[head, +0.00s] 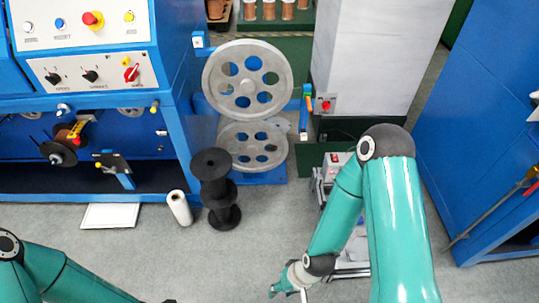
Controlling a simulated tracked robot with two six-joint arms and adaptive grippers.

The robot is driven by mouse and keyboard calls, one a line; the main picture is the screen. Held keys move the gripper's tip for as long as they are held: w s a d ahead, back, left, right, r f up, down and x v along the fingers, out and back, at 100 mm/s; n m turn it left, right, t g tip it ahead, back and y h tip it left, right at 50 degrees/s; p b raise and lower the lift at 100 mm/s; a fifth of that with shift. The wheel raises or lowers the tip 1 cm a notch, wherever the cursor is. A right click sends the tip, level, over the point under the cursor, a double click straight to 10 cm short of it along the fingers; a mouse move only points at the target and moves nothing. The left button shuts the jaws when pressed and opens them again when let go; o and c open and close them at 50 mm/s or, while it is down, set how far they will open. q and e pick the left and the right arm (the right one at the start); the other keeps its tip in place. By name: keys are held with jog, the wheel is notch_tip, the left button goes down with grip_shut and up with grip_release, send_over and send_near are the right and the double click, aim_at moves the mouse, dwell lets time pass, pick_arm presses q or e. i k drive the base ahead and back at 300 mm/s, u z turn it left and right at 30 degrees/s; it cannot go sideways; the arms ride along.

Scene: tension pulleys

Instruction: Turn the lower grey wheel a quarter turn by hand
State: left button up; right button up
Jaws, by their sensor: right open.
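The lower grey wheel (251,147) is a spoked disc with several round holes, low on the blue machine. The larger upper grey wheel (247,86) stands right above it and hides its top edge. My right gripper (284,289) is at the bottom edge, well below and slightly right of the lower wheel, apart from it. It is open, partly cut off, and nothing shows in it.
Black stacked spools (213,188) stand just left of the lower wheel, with a white roll (179,208) beside them. A grey cabinet (366,60) is at the right. A metal-framed cart (352,268) is partly behind my right arm. The floor (250,235) below the wheel is clear.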

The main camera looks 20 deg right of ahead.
aim_at(252, 147)
jog(key=z, duration=0.1)
jog(key=i, duration=1)
jog(key=u, duration=0.05)
